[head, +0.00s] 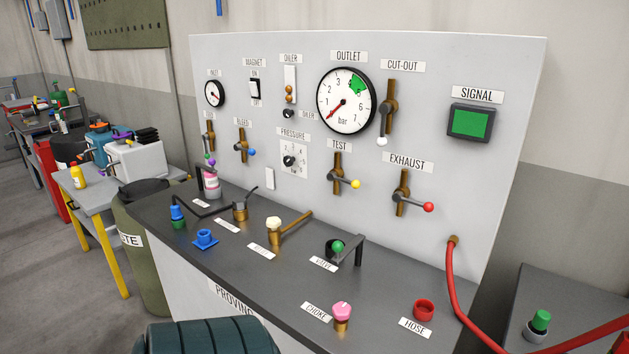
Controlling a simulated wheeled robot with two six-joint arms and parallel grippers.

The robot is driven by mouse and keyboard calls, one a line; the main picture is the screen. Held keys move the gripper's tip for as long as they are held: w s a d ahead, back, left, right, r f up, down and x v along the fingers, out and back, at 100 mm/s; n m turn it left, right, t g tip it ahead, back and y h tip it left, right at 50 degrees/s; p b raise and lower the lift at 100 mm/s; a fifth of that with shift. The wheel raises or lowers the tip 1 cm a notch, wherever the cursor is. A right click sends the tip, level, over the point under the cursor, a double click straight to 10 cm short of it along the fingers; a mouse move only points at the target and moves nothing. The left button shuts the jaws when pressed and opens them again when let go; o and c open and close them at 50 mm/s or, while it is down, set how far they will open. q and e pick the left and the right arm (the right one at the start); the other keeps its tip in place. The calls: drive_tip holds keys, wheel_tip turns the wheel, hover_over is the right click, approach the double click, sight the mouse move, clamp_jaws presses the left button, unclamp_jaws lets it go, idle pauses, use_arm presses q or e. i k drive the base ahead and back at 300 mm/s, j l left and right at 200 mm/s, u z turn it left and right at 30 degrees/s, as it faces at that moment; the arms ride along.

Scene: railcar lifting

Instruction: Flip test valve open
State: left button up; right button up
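The test valve (337,172) is a vertical brass body under the TEST label (339,144) on the white panel. Its grey lever points right and slightly down, across the brass body, and ends in a yellow knob (355,184). Nothing covers the valve or its lever. Neither of my grippers shows in the head view.
The exhaust valve (401,192) with a red knob sits lower right, and the cut-out valve (389,106) with a white knob hangs above. The outlet gauge (346,101) needle points low. Fittings stand on the dark bench (270,310). A red hose (457,290) hangs at right.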

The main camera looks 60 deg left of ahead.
sight(332, 176)
drive_tip(key=u, duration=1.85)
drive_tip(key=j+u, duration=0.35)
drive_tip(key=j, duration=0.3)
drive_tip(key=j+u, duration=0.35)
drive_tip(key=j, duration=0.35)
